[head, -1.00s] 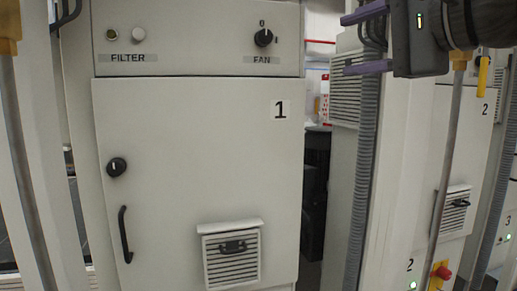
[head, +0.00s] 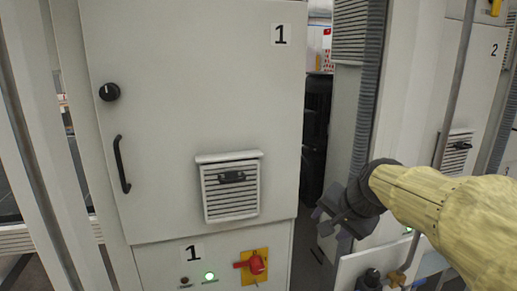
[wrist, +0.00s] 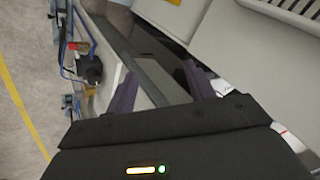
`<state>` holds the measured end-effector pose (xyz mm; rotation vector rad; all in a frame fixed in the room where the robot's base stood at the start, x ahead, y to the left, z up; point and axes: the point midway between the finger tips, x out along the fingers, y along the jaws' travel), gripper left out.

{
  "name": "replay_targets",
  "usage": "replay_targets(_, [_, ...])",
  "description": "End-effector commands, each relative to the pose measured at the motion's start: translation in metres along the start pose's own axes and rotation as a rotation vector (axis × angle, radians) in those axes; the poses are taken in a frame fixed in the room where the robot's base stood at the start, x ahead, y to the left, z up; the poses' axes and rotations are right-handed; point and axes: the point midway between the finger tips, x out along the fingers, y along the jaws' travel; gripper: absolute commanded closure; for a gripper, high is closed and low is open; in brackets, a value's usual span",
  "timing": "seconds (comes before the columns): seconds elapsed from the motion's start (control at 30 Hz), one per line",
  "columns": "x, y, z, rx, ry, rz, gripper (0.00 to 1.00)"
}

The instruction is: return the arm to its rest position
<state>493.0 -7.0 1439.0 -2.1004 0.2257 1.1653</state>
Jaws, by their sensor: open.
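My gripper (head: 325,215) is at the lower right of the head view, at the end of my yellow-sleeved arm. It is apart from the grey cabinet marked 1 (head: 140,130), to the right of its vent. In the wrist view the two dark purple fingers of my gripper (wrist: 160,90) stand apart with nothing held between them. Beyond the fingers are a dark strip and pale panels. The tips are small and dark in the head view.
The cabinet has a black door handle (head: 121,164), a round knob (head: 109,92), a vent (head: 230,187) and a red-and-yellow switch (head: 251,265). A grey corrugated conduit (head: 366,100) and a cabinet marked 2 (head: 487,85) stand to the right.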

Motion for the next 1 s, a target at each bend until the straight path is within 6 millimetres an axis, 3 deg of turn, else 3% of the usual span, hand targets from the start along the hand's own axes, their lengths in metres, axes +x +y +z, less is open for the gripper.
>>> replay_targets(0.03, [0.024,0.022,0.02,-0.05,-0.026,0.048,0.46])
replay_targets(0.2, [0.078,0.088,0.08,-0.267,-0.111,0.185,0.46])
replay_targets(0.4, [0.117,0.164,0.157,-0.551,-0.245,0.29,0.46])
replay_targets(0.5, [0.123,0.185,0.18,-0.646,-0.291,0.309,0.46])
replay_targets(0.63, [0.124,0.193,0.191,-0.692,-0.313,0.315,0.46])
replay_targets(1.0, [0.124,0.192,0.19,-0.688,-0.311,0.314,0.46])
